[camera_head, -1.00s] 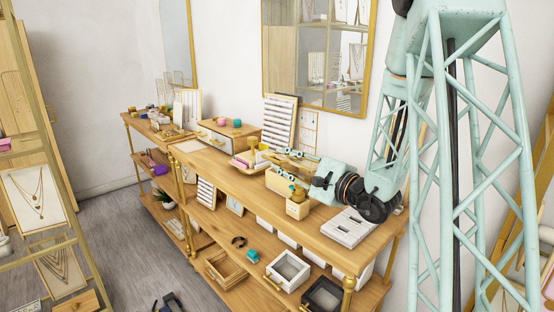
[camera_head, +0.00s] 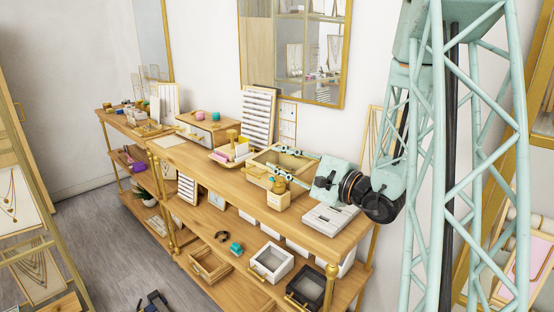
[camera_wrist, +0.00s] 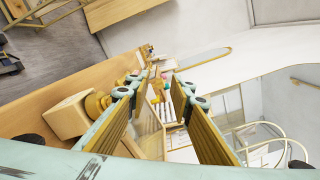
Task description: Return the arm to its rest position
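My gripper (camera_head: 283,166) is mint green with gold-coloured finger pads. In the head view it reaches left over the upper wooden shelf top (camera_head: 222,192) from my arm at the right. In the wrist view my gripper (camera_wrist: 163,78) has its two fingers clearly apart, with nothing between the pads. An open wooden tray (camera_head: 262,160) lies behind the fingers in the head view. A small cream box with a gold top (camera_head: 279,200) stands just below them. Whether the fingers touch either one cannot be told.
A grey-white tray (camera_head: 330,218) sits under my wrist. White (camera_head: 271,263) and black (camera_head: 314,289) open boxes sit on the lower shelf. A wall mirror (camera_head: 310,50) hangs behind.

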